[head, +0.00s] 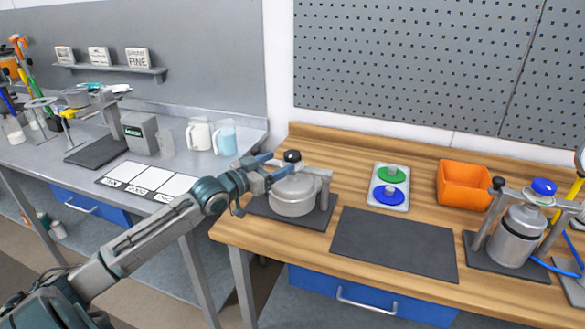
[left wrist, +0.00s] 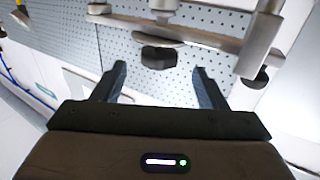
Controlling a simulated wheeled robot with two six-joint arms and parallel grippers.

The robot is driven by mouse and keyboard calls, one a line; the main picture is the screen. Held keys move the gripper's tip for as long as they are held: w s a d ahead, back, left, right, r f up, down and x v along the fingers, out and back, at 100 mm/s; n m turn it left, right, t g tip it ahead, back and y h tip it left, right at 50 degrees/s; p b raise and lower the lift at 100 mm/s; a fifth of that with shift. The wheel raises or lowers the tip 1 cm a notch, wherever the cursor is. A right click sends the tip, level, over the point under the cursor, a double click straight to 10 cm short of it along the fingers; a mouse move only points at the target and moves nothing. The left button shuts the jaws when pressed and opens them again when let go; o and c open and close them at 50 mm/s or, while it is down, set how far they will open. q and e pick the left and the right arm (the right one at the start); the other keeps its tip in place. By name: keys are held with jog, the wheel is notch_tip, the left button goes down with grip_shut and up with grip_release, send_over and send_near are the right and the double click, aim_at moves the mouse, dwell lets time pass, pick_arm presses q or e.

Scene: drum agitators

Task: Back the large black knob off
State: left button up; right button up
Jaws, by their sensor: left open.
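The large black knob (head: 292,156) sits on top of the clamp frame over a squat silver vessel (head: 295,196) on the left of the wooden bench. My left gripper (head: 275,168) is beside the knob, coming in from the left. In the left wrist view, its two fingers (left wrist: 159,68) are open and apart. A dark knob (left wrist: 160,57) shows there in line with the gap between the fingertips, with clear space on both sides. A metal bar runs behind it. I cannot tell how deep the knob sits between the fingers. My right gripper is not in view.
A dark mat (head: 395,244) lies bare right of the vessel. A tray with green and blue discs (head: 389,206) and an orange bin (head: 464,184) stand behind. A second clamped vessel (head: 514,240) with a blue cap is at right. Another black knob (left wrist: 256,80) hangs at right in the wrist view.

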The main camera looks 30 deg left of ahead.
aim_at(286, 160)
pick_arm(q)
jog(key=b+x, duration=0.4)
jog(key=shift+d+f, duration=0.1)
jog(key=shift+x, duration=0.75)
jog(key=shift+w+d+b, duration=0.1)
jog(key=shift+w+b, duration=0.25)
jog(key=shift+w, duration=0.05)
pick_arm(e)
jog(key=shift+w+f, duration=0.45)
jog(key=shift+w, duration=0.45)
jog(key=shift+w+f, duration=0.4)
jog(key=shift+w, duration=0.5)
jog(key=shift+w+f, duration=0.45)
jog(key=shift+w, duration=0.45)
pick_arm(q)
jog(key=shift+c, duration=0.3)
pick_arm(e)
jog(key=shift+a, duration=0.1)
pick_arm(q)
jog(key=c, duration=0.9)
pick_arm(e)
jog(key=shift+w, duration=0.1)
